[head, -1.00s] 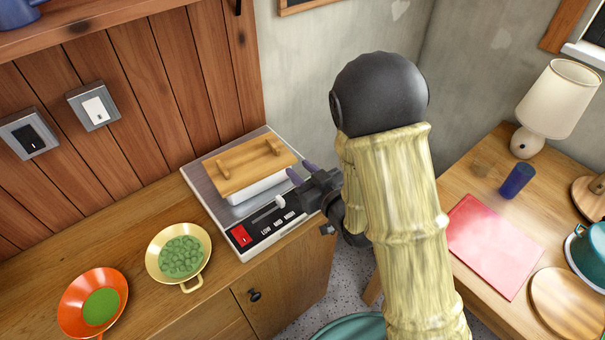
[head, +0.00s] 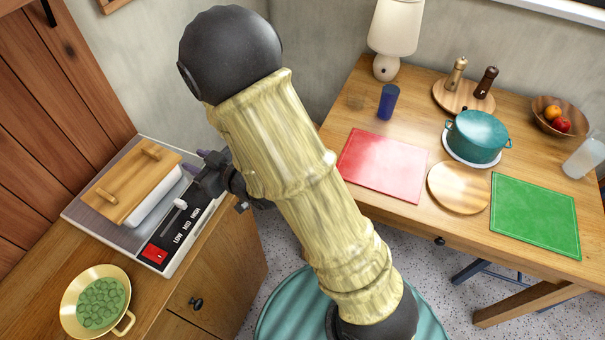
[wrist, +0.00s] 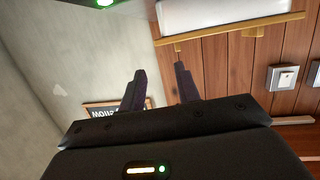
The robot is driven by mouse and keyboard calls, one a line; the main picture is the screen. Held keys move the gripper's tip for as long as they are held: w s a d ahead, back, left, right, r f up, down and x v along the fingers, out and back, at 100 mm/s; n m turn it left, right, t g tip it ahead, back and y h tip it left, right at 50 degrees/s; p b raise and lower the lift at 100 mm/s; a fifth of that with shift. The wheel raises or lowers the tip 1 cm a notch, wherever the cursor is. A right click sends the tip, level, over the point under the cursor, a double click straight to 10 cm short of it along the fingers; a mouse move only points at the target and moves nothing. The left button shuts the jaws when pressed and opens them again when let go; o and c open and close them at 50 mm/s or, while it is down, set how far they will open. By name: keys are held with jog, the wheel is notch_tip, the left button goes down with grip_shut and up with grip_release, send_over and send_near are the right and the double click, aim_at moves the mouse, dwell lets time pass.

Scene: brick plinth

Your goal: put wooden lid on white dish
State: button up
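The wooden lid (head: 132,186) is a flat board with two raised handle bars. It lies on top of the white dish (head: 155,203), whose front side shows below it. The dish stands on the hot plate. The wrist view also shows the lid's edge (wrist: 229,30) and the white dish side (wrist: 215,12) at the top. My gripper (head: 207,160) is just right of the lid, apart from it. In the wrist view its two dark fingers (wrist: 160,88) stand apart with nothing between them.
The hot plate (head: 162,233) has a red switch and a slider. A yellow pan (head: 70,310) of green pieces is in front. On the right table (head: 350,110) are a red mat (head: 382,162), round board (head: 459,188), green mat (head: 535,215), teal pot (head: 477,135), blue cup (head: 388,101) and lamp (head: 396,25).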

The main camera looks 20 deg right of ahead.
jog(key=d+m+g+h, duration=0.3)
jog(key=d+m+h, duration=0.35)
jog(key=d, duration=0.85)
jog(key=s+d+m+g+h, duration=0.1)
jog(key=s+d+g+h, duration=0.2)
jog(key=s, duration=1)
jog(key=d+g, duration=0.2)
jog(key=d, duration=0.3)
jog(key=shift+r+m+g, duration=0.35)
jog(key=shift+r+g, duration=0.05)
jog(key=shift+h, duration=0.25)
